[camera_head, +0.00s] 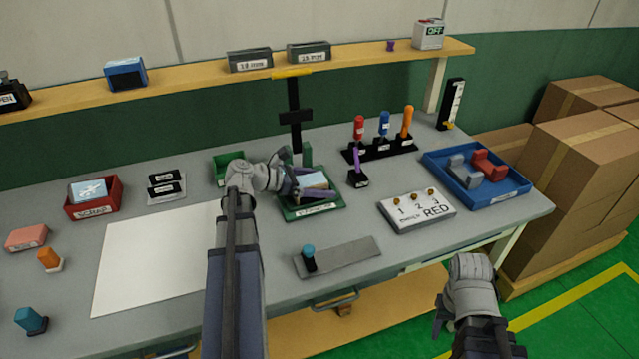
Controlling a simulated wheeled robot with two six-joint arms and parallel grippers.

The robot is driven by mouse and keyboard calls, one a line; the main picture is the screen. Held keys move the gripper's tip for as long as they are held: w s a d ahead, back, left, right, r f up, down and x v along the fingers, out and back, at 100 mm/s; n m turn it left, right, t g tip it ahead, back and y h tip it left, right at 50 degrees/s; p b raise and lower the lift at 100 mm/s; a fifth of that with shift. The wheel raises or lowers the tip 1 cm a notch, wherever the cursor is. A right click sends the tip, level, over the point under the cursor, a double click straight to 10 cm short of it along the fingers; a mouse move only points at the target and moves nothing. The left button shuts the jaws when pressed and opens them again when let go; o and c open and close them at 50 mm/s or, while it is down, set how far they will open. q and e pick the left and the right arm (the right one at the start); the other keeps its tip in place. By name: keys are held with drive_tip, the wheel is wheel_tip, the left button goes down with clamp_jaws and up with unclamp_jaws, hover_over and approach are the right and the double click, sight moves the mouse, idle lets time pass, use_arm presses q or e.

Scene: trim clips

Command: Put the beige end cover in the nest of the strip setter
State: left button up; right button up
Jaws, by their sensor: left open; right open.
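My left gripper (294,186) is open over a green tray-like fixture (325,208) with a front label too small to read. A small piece with a pale blue top and a beige-looking edge (314,181) sits in this fixture, right beside the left fingers. I cannot tell if they touch it, or if it is the beige end cover. A black post (295,128) with a yellow top stands just behind the fixture; I cannot tell if they form the strip setter. My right gripper (440,322) is open and empty, low at the right, off the table's front edge.
A grey plate with a teal knob (350,256) lies in front of the fixture, a "RED" board (417,209) to its right. A blue tray (505,194) holds grey and red blocks. A red scrap bin (95,206) stands left. A white sheet (150,258) covers clear table.

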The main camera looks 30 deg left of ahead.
use_arm(q)
drive_tip(key=shift+s+a+r, duration=0.15)
drive_tip(key=shift+r, duration=0.15)
drive_tip(key=p+v, duration=0.4)
drive_tip(key=v, duration=0.6)
drive_tip(key=shift+s+a+r, duration=0.1)
drive_tip(key=shift+a+r, duration=0.05)
drive_tip(key=shift+s+a+r+p, duration=0.1)
drive_tip(key=shift+s+a+p, duration=0.2)
drive_tip(key=shift+s, duration=0.1)
